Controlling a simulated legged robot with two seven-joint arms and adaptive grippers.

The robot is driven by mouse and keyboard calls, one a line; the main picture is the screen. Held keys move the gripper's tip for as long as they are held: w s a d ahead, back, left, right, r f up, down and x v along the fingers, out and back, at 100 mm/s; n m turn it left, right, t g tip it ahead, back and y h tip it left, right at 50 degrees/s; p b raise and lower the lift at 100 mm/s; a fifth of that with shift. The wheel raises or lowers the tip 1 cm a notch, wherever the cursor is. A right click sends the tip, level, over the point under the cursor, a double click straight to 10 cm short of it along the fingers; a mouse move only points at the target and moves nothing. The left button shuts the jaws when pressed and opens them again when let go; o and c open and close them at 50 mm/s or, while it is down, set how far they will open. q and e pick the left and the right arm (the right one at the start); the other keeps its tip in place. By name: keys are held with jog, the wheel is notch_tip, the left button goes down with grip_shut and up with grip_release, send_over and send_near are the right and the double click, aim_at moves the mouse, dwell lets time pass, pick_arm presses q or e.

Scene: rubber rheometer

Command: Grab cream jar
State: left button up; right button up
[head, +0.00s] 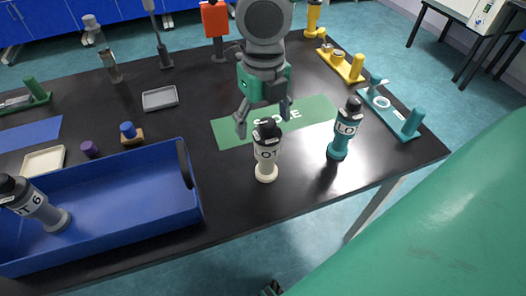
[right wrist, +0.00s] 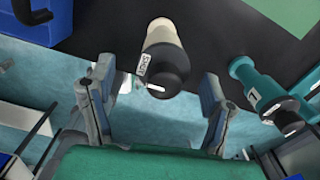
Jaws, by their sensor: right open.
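The cream jar (head: 266,172), with a cream body, a black lid and a white label, stands upright on the black table right of the blue bin. My right gripper (head: 263,117) is above and just behind it in the head view, pointing down, fingers spread and empty. In the right wrist view the cream jar (right wrist: 163,45) shows lid toward the camera, between and beyond the open fingers (right wrist: 160,95), with gaps on both sides. I see no contact. My left gripper is not in view.
A teal jar (head: 345,130) stands right of the cream jar. The blue bin (head: 120,225) at left holds a grey jar (head: 38,205). A green mat (head: 312,112) lies behind. The table's front edge is close, with bare table around the cream jar.

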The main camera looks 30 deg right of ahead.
aim_at(270, 140)
jog(key=shift+s+f, duration=0.2)
jog(key=shift+f, duration=0.4)
jog(key=f, duration=0.1)
jog(key=f+b, duration=0.1)
jog(key=d+f, duration=0.1)
jog(key=f, duration=0.1)
jog(key=shift+s+b, duration=0.35)
jog(key=shift+w+f, duration=0.1)
jog(key=shift+f, duration=0.25)
jog(key=shift+a+r, duration=0.1)
jog(key=shift+a, duration=0.3)
jog(key=c, duration=1.4)
jog(key=shift+o, duration=0.2)
